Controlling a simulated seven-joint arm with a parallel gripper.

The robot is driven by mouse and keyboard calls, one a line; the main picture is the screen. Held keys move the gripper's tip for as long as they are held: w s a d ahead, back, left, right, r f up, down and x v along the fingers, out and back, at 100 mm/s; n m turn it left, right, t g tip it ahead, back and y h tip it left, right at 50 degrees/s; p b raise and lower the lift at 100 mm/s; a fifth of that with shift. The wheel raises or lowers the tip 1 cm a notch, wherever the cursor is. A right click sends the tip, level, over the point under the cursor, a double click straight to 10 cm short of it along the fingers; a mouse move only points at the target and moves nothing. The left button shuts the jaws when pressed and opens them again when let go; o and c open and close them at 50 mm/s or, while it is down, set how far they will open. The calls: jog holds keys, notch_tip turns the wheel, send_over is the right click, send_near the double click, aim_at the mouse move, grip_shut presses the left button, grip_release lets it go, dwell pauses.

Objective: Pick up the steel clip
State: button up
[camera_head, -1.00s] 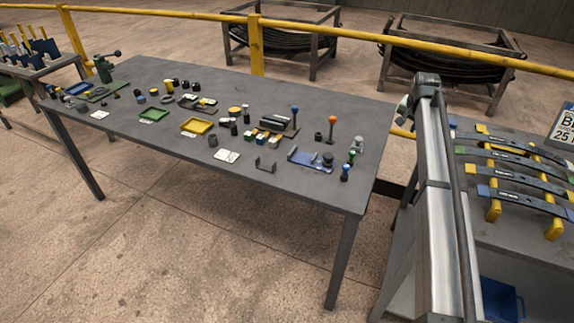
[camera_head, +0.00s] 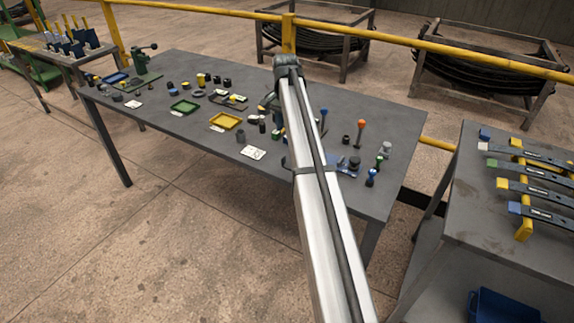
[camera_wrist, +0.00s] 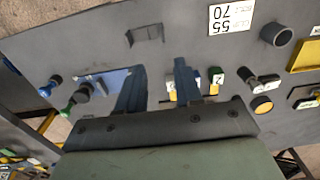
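The steel clip seems to be the small dark U-shaped bracket (camera_wrist: 147,34) lying on the grey table in the wrist view. It lies beyond my fingertips, in bare table space near the table's edge. In the head view my arm hides most of it; only its left end (camera_head: 285,162) seems to show. My gripper (camera_wrist: 159,76) is open, with two blue-grey fingers apart and nothing seen held between them. I cannot tell its height over the table.
Beside the fingers are a blue fixture (camera_wrist: 104,82) with knobbed pins and several coloured blocks (camera_wrist: 217,80). A number card (camera_wrist: 232,16), a dark cup (camera_wrist: 276,35) and a yellow tray (camera_wrist: 306,56) lie to the right. A second table (camera_head: 455,215) with strip springs stands at right.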

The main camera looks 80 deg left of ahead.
aim_at(284, 157)
jog(key=f, duration=1.3)
jog(key=shift+s+a+f, duration=0.1)
jog(key=shift+s+f, duration=0.25)
jog(key=shift+f, duration=0.05)
jog(key=shift+c, duration=0.5)
grip_shut()
